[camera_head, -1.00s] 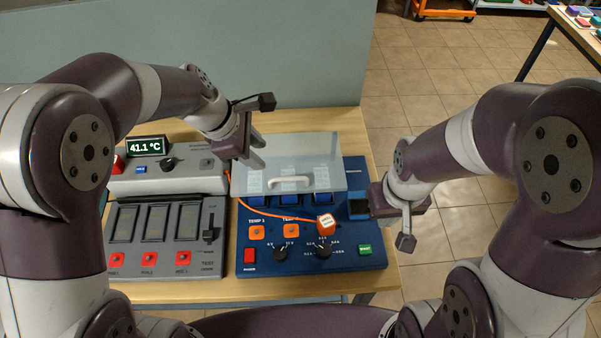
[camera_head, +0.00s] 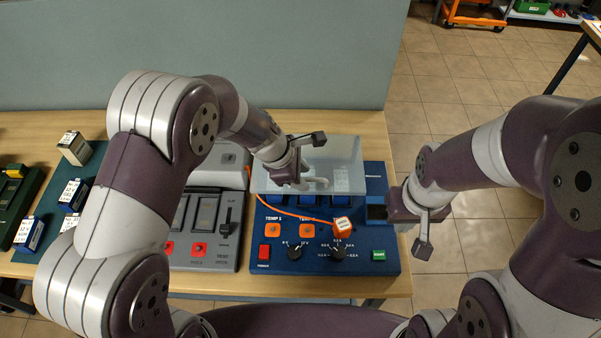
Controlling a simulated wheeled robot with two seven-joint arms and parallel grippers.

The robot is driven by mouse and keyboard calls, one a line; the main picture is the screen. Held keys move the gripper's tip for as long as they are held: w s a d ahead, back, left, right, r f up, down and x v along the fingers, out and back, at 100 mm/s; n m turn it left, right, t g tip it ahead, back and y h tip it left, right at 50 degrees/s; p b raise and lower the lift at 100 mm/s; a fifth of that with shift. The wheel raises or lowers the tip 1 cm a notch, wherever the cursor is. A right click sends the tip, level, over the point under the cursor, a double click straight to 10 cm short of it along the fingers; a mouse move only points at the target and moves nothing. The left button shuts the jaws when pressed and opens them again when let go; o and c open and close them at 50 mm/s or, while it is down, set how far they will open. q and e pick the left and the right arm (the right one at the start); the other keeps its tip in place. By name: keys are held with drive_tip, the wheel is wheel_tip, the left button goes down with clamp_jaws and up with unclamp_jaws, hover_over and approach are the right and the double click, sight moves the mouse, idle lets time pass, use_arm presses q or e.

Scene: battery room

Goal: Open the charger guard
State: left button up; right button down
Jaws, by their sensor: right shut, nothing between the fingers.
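The charger guard (camera_head: 345,155) is a clear panel over the back bays of the blue charger (camera_head: 345,262). It looks lowered over the bays, though its exact tilt is hard to judge. Its pale handle (camera_head: 319,184) is at the front edge, partly hidden by my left gripper (camera_head: 304,176). That gripper is over the guard's left part, close to the handle; whether it touches it or how its fingers stand is unclear. My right gripper (camera_head: 392,211) is shut and empty at the charger's right side, by a dark slot (camera_head: 376,212).
An orange cable runs across the charger to an orange-and-white plug (camera_head: 342,226). A grey tester (camera_head: 208,262) stands left of the charger. Several batteries stand on a green mat (camera_head: 52,240) further left. A grey partition (camera_head: 250,50) rises behind the table.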

use_arm(q)
clamp_jaws()
idle(1.3)
